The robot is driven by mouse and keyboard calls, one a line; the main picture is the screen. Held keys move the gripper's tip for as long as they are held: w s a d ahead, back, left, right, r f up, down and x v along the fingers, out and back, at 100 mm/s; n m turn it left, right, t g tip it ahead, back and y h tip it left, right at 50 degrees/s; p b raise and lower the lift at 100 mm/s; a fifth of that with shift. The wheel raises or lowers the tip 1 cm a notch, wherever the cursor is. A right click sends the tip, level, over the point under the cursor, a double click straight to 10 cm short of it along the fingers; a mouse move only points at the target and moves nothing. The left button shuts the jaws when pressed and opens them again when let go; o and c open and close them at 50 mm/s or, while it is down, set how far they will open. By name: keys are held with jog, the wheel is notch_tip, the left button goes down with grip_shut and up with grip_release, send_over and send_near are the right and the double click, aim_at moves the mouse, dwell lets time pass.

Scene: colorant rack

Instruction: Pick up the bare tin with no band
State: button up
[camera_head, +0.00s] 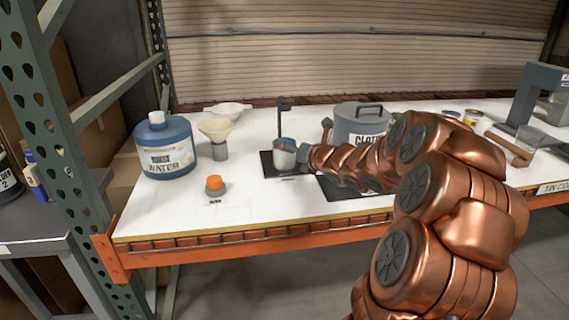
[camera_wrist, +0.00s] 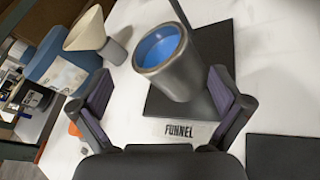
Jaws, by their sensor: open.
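A plain grey tin (camera_head: 285,158) with a blue inside stands on a black mat (camera_head: 266,164) in mid-table. In the wrist view the tin (camera_wrist: 183,75) shows its open rim, and no band is seen on its visible side. My gripper (camera_wrist: 160,76) is open, with one finger at the left of the tin and one at the right. A clear gap shows on the left; the right finger looks close to the tin, and I cannot tell if it touches. In the head view my gripper (camera_head: 297,153) is at the tin's right, partly hidden by my wrist.
A blue water jug (camera_head: 163,150), a cream funnel (camera_head: 216,129) and an orange button (camera_head: 214,184) are left of the tin. A thin dark post stands behind it. A grey lidded pot (camera_head: 358,120) stands behind my arm. The white table's (camera_head: 250,205) front is clear.

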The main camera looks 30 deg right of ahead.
jog(key=n, duration=0.1)
jog(key=d+f+n+t+y, duration=0.1)
jog(key=shift+s+d+f+n+b, duration=0.1)
jog(key=shift+s+d+n+b, duration=0.1)
jog(key=shift+n+b, duration=0.15)
jog(key=n, duration=0.1)
jog(key=s+n+y, duration=0.1)
jog(key=n+y, duration=0.1)
jog(key=n, duration=0.1)
jog(key=shift+s+d+f+t+b, duration=0.15)
jog(key=shift+d+f+t+b, duration=0.15)
jog(key=shift+d+t+b, duration=0.1)
jog(key=shift+s+f+n+y, duration=0.1)
jog(key=shift+s+n+y, duration=0.2)
jog(key=shift+n, duration=0.3)
jog(key=shift+s+n+y, duration=0.2)
jog(key=shift+n+y, duration=0.2)
jog(key=shift+n, duration=0.15)
jog(key=shift+p+x, duration=0.55)
jog(key=shift+x, duration=1.35)
jog(key=shift+p+x, duration=0.6)
jog(key=shift+x, duration=1.35)
jog(key=shift+d, duration=0.15)
jog(key=shift+c, duration=0.2)
jog(key=c, duration=1.3)
